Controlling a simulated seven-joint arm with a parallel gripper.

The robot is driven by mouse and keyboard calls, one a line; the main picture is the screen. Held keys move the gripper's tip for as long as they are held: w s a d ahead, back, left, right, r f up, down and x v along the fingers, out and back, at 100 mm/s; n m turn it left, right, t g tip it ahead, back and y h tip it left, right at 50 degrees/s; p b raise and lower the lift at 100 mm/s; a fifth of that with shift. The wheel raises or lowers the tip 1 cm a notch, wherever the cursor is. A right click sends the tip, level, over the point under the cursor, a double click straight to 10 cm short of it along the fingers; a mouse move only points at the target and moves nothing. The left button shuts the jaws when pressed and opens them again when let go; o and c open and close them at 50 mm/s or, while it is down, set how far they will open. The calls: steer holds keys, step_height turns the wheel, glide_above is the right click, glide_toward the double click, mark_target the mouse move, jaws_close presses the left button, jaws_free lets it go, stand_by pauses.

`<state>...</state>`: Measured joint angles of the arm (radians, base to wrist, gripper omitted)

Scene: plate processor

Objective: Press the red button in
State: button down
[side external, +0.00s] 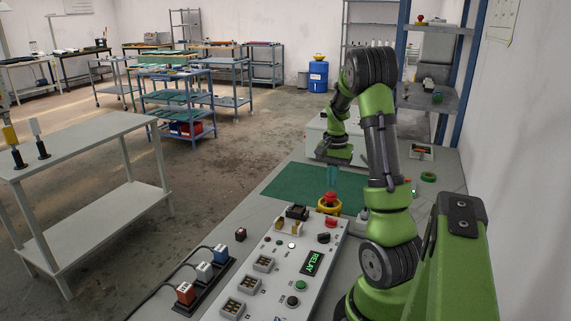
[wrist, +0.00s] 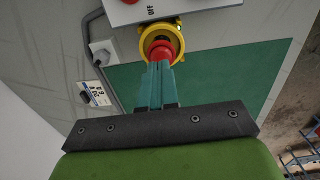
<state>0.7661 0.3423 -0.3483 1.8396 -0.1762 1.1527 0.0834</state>
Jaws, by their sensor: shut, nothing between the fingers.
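The red button (side external: 331,198) is a mushroom-shaped cap in a yellow ring (side external: 329,208) at the far end of the grey control panel. In the wrist view the red button (wrist: 161,49) shows just beyond my fingertips, inside the yellow ring (wrist: 177,35). My gripper (side external: 332,184) points down right above it, with its teal fingers shut and empty. In the wrist view the fingertips (wrist: 160,66) overlap the near edge of the cap. I cannot tell whether they touch it. The fingers hide part of the button there.
The control panel (side external: 290,268) carries other knobs, a green button (side external: 301,285), switches and a lit display (side external: 312,262). A green mat (side external: 290,184) lies behind it. Several plug-like blocks (side external: 204,271) stand left of the panel. A white socket (wrist: 103,50) sits beside the mat.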

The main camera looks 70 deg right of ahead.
mark_target(332, 193)
steer(key=shift+f, duration=1)
steer(key=shift+a+f, duration=0.1)
steer(key=shift+f, duration=0.95)
step_height(332, 193, up, 15)
steer(key=shift+d, duration=0.2)
steer(key=shift+w+d, duration=0.1)
steer(key=w+a+n+t, duration=0.2)
steer(key=w+a+n, duration=0.2)
steer(key=a, duration=0.7)
steer(key=w+a+n+t, duration=0.2)
steer(key=w+a+n, duration=0.15)
steer(key=a, duration=0.65)
steer(key=s+a+n+t+y, duration=0.1)
steer(key=s+a+n, duration=0.1)
steer(key=a, duration=0.6)
steer(key=s+a+r+n+t+y, duration=0.1)
steer(key=a+n, duration=0.3)
steer(key=a, duration=0.5)
steer(key=shift+s+a+r+t, duration=0.2)
steer(key=shift+s+r+t, duration=0.15)
steer(key=shift+t, duration=0.35)
